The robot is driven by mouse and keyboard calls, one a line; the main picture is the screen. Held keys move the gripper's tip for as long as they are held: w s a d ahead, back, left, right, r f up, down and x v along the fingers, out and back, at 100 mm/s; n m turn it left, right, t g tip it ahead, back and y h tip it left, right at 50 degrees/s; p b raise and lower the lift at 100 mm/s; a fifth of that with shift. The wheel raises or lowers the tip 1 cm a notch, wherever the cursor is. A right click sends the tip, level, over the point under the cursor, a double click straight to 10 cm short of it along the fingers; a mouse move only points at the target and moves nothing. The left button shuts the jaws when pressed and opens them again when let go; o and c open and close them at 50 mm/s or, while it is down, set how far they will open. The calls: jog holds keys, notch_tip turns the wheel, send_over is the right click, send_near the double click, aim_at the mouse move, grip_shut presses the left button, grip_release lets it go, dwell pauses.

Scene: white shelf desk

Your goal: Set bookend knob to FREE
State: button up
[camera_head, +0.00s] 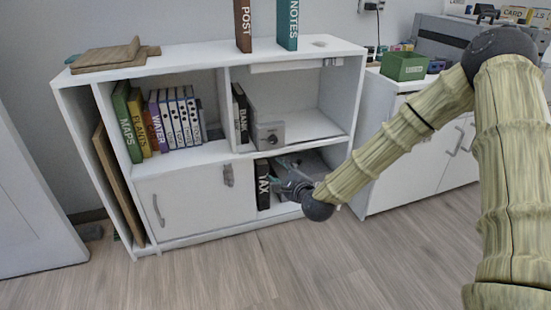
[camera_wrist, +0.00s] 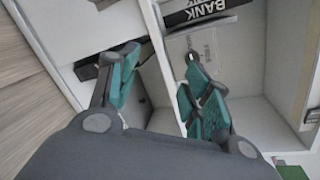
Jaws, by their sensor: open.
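A grey block-like bookend (camera_head: 267,134) with a small round knob on its front stands beside the black BANK binder (camera_head: 241,114) in the upper right compartment. The bookend also shows in the wrist view (camera_wrist: 180,45), partly behind a finger; its knob setting is too small to read. My gripper (camera_head: 287,170) is below it, at the opening of the lower right compartment, right of the black TAX binder (camera_head: 263,184). In the wrist view, the teal fingers of my gripper (camera_wrist: 161,57) are spread apart with nothing between them.
The white shelf unit (camera_head: 200,58) has a middle board between the bookend and my gripper. Coloured books (camera_head: 165,120) fill the upper left compartment, above a closed door (camera_head: 195,194). A green box (camera_head: 404,66) stands on the right cabinet. The floor in front is clear.

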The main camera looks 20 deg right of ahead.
aim_at(275, 141)
jog(key=w+d+m+b, duration=0.1)
jog(key=w+b, duration=0.2)
jog(key=w, duration=0.1)
jog(key=w+d+r+m+t+b, duration=0.1)
jog(key=w+b, duration=0.2)
jog(key=w, duration=0.2)
jog(key=w+r+m+t+b, duration=0.1)
jog(key=w+b, duration=0.3)
jog(key=shift+w+d+r+m+h, duration=0.1)
jog(key=shift+w+d+m+h, duration=0.15)
jog(key=shift+d+m+h, duration=0.15)
jog(key=shift+w+r, duration=0.15)
jog(key=shift+w, duration=0.3)
jog(key=c, duration=1.1)
